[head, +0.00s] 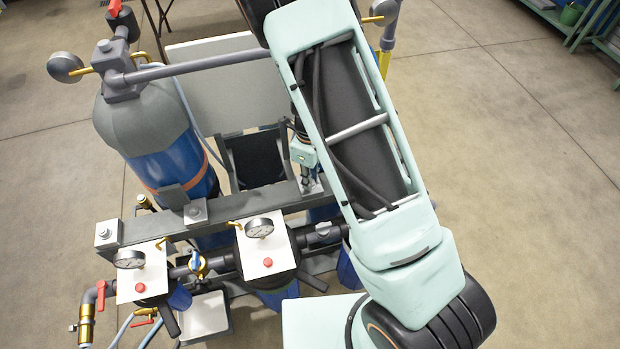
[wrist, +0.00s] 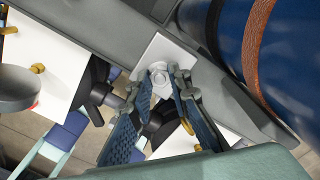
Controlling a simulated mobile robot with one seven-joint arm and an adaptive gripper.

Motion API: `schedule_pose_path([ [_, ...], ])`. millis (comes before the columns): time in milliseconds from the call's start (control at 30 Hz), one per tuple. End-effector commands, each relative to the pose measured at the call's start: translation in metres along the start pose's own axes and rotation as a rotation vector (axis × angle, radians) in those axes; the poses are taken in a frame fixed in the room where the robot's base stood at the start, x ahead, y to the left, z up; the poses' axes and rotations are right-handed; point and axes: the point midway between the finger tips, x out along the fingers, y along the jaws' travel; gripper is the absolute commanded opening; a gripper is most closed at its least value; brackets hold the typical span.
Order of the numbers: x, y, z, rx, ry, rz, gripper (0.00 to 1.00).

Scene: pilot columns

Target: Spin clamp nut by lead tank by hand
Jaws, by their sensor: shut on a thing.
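The clamp nut (wrist: 158,76) sits on a pale square plate (wrist: 150,52) on a grey beam (wrist: 110,22) in the wrist view. A blue tank (wrist: 224,24) with a brown band lies close beside it on the right. My gripper (wrist: 159,88) has its two blue-padded fingers on either side of the nut, shut on it. In the head view my gripper (head: 307,178) is small and low at the right part of the beam, partly covered by my arm. The nut is not clear there. A blue tank (head: 165,150) with an orange band stands at the left.
Two pressure gauges (head: 259,228) (head: 129,259) on white panels stand in front of the beam. Other nuts on plates (head: 196,211) (head: 107,233) sit along it. A grey pipe (head: 200,64) runs across behind. Open concrete floor (head: 520,160) lies to the right.

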Motion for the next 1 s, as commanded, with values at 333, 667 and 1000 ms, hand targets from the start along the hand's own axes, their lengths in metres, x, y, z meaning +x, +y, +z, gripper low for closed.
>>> schedule_pose_path([
  [333,0.0,-0.0003,0.0002,0.072,0.0,0.0,0.0],
  [667,-0.0031,0.0,-0.0001,0.154,0.001,0.0,0.0],
  [1000,-0.0008,-0.0001,-0.0004,0.313,0.001,0.0,0.0],
])
